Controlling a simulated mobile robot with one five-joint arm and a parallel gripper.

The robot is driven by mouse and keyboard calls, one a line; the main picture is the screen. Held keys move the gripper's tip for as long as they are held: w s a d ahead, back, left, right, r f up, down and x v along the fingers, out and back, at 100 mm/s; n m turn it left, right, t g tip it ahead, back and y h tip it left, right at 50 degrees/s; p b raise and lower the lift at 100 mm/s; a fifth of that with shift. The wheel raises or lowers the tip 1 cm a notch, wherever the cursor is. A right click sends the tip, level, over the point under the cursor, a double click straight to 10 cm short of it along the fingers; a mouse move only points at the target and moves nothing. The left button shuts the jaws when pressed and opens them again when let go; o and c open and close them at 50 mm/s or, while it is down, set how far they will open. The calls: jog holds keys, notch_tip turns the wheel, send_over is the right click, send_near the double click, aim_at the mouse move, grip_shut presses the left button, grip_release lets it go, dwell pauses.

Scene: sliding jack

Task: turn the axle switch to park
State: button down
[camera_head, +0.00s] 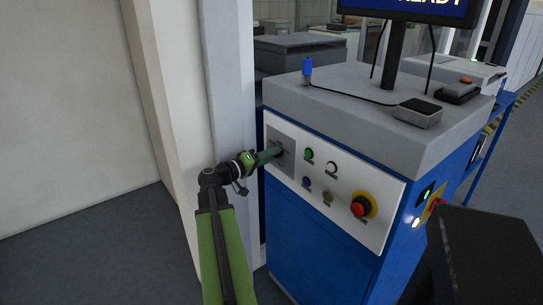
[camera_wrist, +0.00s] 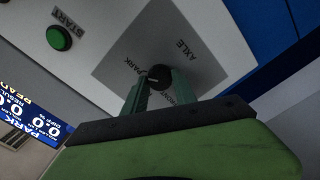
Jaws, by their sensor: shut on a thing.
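The axle switch is a small black round knob (camera_wrist: 158,77) on a grey plate lettered AXLE, PARK and a partly hidden third word in the wrist view. My gripper (camera_wrist: 156,88) has its two green fingers closed around the knob, one on each side. In the head view my gripper (camera_head: 275,153) reaches the grey switch plate (camera_head: 287,158) at the left of the white control panel, and the knob itself is hidden there. A pale mark on the knob shows, but which word it points at is hard to tell.
Beside the switch plate are a green START button (camera_head: 309,154) and several other buttons. A red emergency button on yellow (camera_head: 361,206) sits to the right. A dark block (camera_head: 485,255) fills the lower right.

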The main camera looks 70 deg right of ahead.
jog(key=shift+s, duration=0.1)
jog(key=c, duration=1)
grip_release()
jog(key=v, duration=1.7)
jog(key=shift+a, duration=0.25)
